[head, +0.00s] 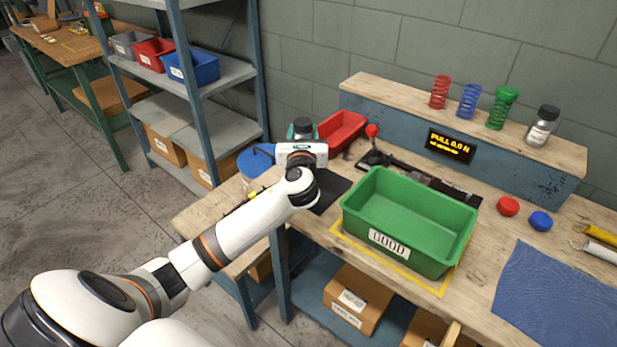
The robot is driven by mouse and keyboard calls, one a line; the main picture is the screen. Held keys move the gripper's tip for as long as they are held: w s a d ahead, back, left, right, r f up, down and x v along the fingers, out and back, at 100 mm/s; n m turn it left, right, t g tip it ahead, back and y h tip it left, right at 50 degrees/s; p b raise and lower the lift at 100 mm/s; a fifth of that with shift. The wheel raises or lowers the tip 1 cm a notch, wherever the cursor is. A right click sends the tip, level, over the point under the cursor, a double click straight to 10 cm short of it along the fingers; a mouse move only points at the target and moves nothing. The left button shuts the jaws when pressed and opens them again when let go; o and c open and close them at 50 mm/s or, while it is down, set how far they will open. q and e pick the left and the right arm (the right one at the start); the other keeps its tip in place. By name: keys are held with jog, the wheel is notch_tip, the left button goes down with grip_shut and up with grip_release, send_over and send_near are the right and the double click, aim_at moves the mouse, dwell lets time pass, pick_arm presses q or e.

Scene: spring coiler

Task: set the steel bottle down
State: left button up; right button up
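A steel-grey bottle (541,126) with a black cap and a pale label stands upright on the raised back ledge, at the right. My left arm reaches in from the lower left. Its gripper (301,150) is over the left end of the bench, far from that bottle. A dark cap-like top (303,126) with a teal part beside it shows just behind the gripper. I cannot tell whether the gripper touches or holds it. The fingers are hidden by the wrist. My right gripper is out of view.
A green bin (405,251) marked GOOD stands on the bench, with a red bin (342,129) behind it. A red-knobbed lever (372,131) is nearby. Red, blue and green springs (468,101) stand on the ledge. A blue cloth (556,297) lies at the right.

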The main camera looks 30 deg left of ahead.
pick_arm(q)
notch_tip(320, 180, down, 3)
jog(key=shift+d+f, duration=0.1)
jog(key=shift+f, duration=0.7)
notch_tip(320, 180, down, 3)
jog(key=shift+f+b, duration=0.1)
jog(key=shift+b, duration=0.45)
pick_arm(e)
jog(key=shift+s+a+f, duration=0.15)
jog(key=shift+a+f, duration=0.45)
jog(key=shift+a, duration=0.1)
pick_arm(q)
jog(key=shift+f, duration=0.15)
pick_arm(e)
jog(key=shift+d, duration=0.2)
pick_arm(q)
jog(key=o, duration=1.2)
jog(key=shift+c, duration=0.2)
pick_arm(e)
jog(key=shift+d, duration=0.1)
